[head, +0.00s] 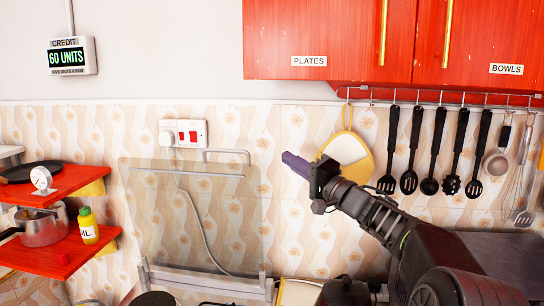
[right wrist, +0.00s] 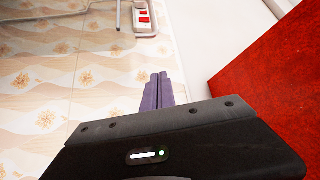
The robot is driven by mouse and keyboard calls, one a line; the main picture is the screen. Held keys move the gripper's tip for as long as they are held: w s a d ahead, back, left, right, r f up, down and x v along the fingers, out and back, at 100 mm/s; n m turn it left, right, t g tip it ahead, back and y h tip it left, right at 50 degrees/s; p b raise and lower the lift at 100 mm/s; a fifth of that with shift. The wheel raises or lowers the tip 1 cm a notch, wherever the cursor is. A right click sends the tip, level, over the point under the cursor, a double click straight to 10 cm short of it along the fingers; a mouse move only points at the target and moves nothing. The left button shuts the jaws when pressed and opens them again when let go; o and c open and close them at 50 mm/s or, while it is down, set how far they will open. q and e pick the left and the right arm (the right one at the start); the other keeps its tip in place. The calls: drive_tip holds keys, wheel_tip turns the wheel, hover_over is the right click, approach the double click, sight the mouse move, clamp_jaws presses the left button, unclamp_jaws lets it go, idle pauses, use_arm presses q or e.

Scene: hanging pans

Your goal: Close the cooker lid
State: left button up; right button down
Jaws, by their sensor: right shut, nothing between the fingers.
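The cooker lid (head: 215,225) is a clear glass panel in the head view. It stands raised, close to upright, in front of the tiled wall, with metal fittings along its lower edge. A thin metal bar runs across its upper part, and a bent metal bar (head: 228,152) shows at its upper right. That bent bar seems to show at the top left of the right wrist view (right wrist: 60,40). My right gripper (head: 286,157) is shut and empty, right of the lid's upper right corner and apart from it. Its purple fingers lie together in the right wrist view (right wrist: 158,90). My left gripper is out of view.
Red cupboards (head: 345,45) hang above my right arm. A rail of utensils (head: 435,150) and a yellow-edged pot holder (head: 348,150) hang behind it. Red shelves (head: 60,255) with a pot (head: 40,228) and a bottle (head: 88,225) stand at left. A socket (head: 184,133) is above the lid.

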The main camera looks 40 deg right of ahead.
sight(258, 165)
drive_tip(key=w+a, duration=0.1)
drive_tip(key=w, duration=0.1)
drive_tip(key=w+a+p, duration=0.1)
drive_tip(key=w, duration=0.2)
drive_tip(key=w+a+r+p, duration=0.1)
drive_tip(key=w+a, duration=0.1)
drive_tip(key=w, duration=0.1)
drive_tip(key=shift+a, duration=0.1)
drive_tip(key=shift+a+f, duration=0.1)
idle(0.4)
